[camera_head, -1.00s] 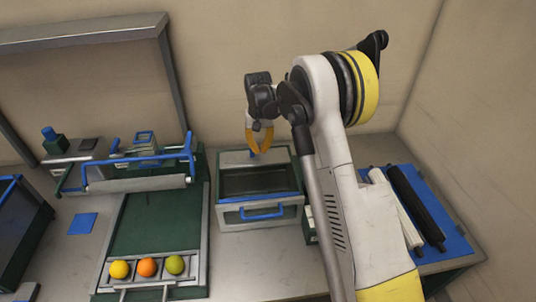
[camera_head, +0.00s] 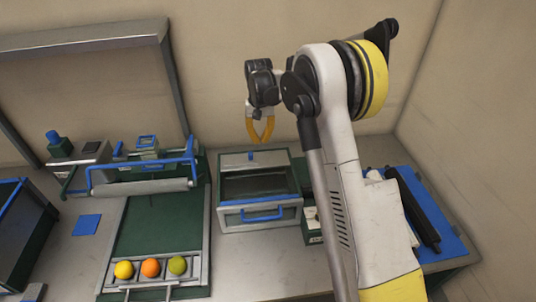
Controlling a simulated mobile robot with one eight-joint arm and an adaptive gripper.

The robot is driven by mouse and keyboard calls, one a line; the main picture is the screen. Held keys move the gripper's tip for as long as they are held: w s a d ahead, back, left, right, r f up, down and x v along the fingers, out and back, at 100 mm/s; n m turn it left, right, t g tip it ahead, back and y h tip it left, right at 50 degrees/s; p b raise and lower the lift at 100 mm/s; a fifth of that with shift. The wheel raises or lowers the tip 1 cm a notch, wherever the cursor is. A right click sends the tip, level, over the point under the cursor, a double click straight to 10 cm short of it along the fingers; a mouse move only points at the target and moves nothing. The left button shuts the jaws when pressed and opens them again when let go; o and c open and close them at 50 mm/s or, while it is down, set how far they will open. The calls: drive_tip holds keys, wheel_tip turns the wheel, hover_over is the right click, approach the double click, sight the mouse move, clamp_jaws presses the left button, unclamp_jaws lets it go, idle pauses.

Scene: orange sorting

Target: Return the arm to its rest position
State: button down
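My gripper (camera_head: 261,134) hangs from my raised arm, above the back edge of the drawer box. Its two orange fingers bow outward and their tips appear to come together at the bottom. I see nothing held between them. My white and yellow arm stands upright right of the middle and hides part of the bench behind it.
A grey box with a blue-handled drawer (camera_head: 260,213) stands below my gripper. Left of it, a tray (camera_head: 205,255) holds a yellow fruit (camera_head: 124,269), an orange fruit (camera_head: 151,267) and a green fruit (camera_head: 177,265). A blue mat (camera_head: 452,240) with black rollers lies at right.

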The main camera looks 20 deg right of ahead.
drive_tip(key=shift+r, duration=0.5)
drive_tip(key=s+a+r+n+t+b, duration=0.1)
drive_tip(key=s+r+t+b, duration=0.15)
drive_tip(key=s+r, duration=0.4)
drive_tip(key=s+a+r+t+b, duration=0.1)
drive_tip(key=s+r+b, duration=0.25)
drive_tip(key=s, duration=0.55)
drive_tip(key=s+f+t+b, duration=0.2)
drive_tip(key=s+f+b, duration=0.1)
drive_tip(key=s, duration=0.6)
drive_tip(key=s+a+f+n+t+b, duration=0.1)
drive_tip(key=s+f+b, duration=0.2)
drive_tip(key=s, duration=0.7)
drive_tip(key=shift+a+f+t, duration=0.2)
drive_tip(key=shift+f+t, duration=0.15)
drive_tip(key=shift+f, duration=0.6)
